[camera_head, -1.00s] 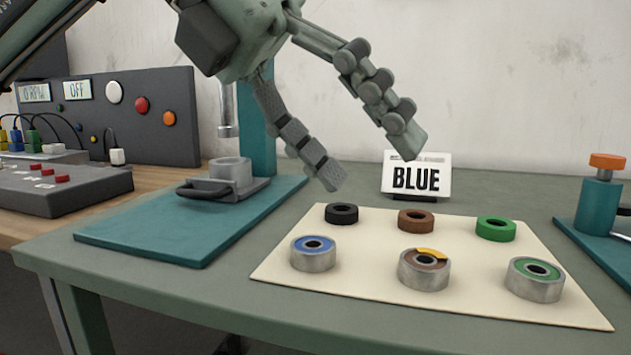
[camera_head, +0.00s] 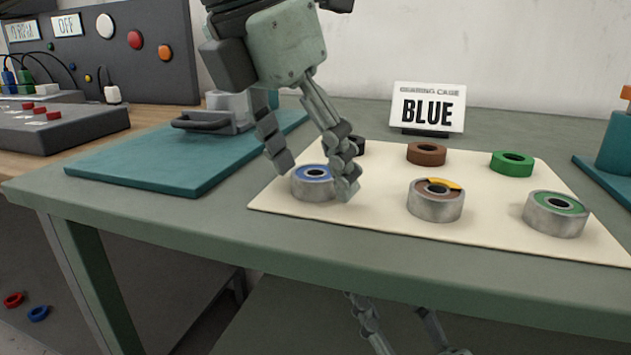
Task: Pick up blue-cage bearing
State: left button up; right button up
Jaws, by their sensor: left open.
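The blue-cage bearing (camera_head: 311,191), a silver ring with a blue face and dark bore, lies flat at the front left of the cream mat (camera_head: 385,218). My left gripper (camera_head: 314,180) is open and low over it, one finger at its left and back, the other in front of its right side. I cannot tell whether the fingers touch it. The bearing rests on the mat, its right edge partly hidden by a finger. Finger-like parts of my own, probably my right gripper (camera_head: 408,335), show at the bottom edge, cut off.
A brown-and-yellow bearing (camera_head: 435,206) and a green bearing (camera_head: 555,220) sit to the right. Behind are a brown ring (camera_head: 426,153), a green ring (camera_head: 512,162) and a mostly hidden black ring. A "BLUE" sign (camera_head: 430,107) stands behind. A teal plate (camera_head: 150,172) lies left.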

pick_arm(q)
jog(key=c, duration=1.4)
jog(key=shift+r, duration=0.1)
